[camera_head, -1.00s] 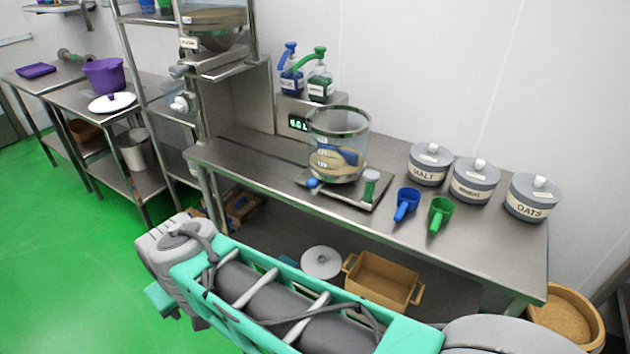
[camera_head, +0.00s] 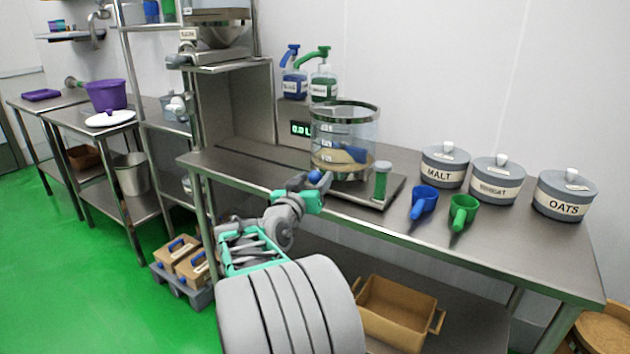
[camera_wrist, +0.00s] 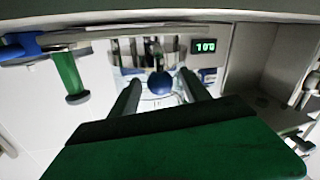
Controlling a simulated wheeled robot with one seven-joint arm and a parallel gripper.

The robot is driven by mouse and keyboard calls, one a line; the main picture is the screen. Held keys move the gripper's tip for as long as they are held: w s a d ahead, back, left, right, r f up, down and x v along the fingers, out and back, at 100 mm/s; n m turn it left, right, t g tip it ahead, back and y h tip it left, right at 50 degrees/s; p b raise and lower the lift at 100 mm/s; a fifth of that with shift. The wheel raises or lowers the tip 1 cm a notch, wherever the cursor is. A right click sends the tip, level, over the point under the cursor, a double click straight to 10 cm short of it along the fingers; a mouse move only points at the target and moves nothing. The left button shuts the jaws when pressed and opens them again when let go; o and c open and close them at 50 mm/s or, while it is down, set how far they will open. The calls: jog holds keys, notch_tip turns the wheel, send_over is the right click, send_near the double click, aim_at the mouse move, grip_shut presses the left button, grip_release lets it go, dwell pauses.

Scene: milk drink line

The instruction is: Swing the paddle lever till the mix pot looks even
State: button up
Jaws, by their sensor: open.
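The mix pot (camera_head: 346,120) is a clear vessel on a steel base. Its contents look uneven, with a blue patch against tan. A blue ball knob (camera_head: 314,177), which looks like the paddle lever's end, is at the pot's lower left front. My gripper (camera_head: 308,190) is at this knob. In the wrist view the knob (camera_wrist: 160,84) shows between the two open fingers of my gripper (camera_wrist: 160,90), with gaps at both sides. I cannot tell how deep it sits between them. The rest of the lever is mostly hidden.
A green-bodied post (camera_head: 381,182) stands right of the pot; it also shows in the wrist view (camera_wrist: 69,75). Blue (camera_head: 423,202) and green (camera_head: 463,211) scoops and the MALT tin (camera_head: 444,168) are further right. Pump bottles (camera_head: 323,85) stand behind. The bench's left part is clear.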

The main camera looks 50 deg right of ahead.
jog(key=shift+w+d, duration=0.15)
jog(key=shift+d, duration=0.3)
grip_shut()
dwell(0.3)
dwell(0.9)
